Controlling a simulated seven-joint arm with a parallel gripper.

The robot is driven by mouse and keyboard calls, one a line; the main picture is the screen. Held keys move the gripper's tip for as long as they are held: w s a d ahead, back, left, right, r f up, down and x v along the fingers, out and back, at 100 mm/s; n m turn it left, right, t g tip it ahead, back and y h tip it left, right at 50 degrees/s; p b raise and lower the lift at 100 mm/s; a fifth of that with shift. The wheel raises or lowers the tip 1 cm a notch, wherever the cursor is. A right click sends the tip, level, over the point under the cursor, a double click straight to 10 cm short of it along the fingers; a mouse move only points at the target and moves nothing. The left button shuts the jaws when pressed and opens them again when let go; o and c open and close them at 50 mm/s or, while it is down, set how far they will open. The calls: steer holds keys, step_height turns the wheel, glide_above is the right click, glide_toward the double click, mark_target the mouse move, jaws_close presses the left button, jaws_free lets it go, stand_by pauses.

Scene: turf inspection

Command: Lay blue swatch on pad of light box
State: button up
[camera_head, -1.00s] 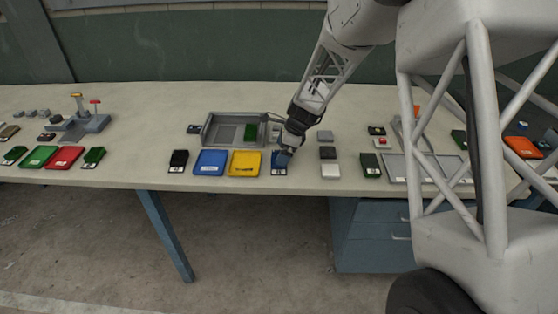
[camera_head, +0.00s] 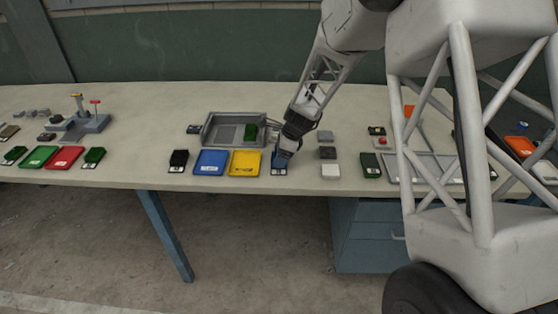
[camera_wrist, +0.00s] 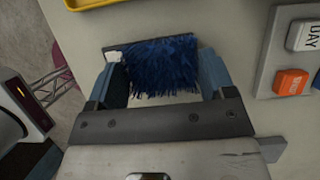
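The blue swatch (camera_wrist: 160,66) is a tufted piece on a dark backing with a white label corner in the wrist view. In the head view, its label end shows near the front edge of the table (camera_head: 279,171). My gripper (camera_wrist: 162,82) is down at the table with one finger on each side of the swatch; contact is unclear. My gripper (camera_head: 281,161) hides much of the swatch in the head view. The grey tray-like light box (camera_head: 207,131) stands behind, to the left. A darker pad (camera_head: 226,134) shows inside it, with a green swatch (camera_head: 251,132) to the right.
A yellow tray (camera_head: 245,163) and blue tray (camera_head: 211,163) lie left of my gripper. Grey, dark and white blocks (camera_head: 330,170) stand to its right. A grey panel with white and orange buttons (camera_wrist: 291,81) is close by in the wrist view. Bare tabletop lies behind the light box.

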steer(key=c, duration=0.4)
steer(key=shift+r, duration=0.15)
steer(key=shift+r, duration=0.5)
steer(key=shift+s+d+r, duration=0.1)
steer(key=shift+s+r, duration=0.1)
steer(key=shift+r, duration=0.4)
steer(key=shift+s+r, duration=0.15)
steer(key=shift+r, duration=0.45)
steer(key=s+d+r, duration=0.1)
steer(key=s+d, duration=0.3)
steer(key=s, duration=1)
steer(key=shift+s+r, duration=0.15)
steer(key=shift+s, duration=0.2)
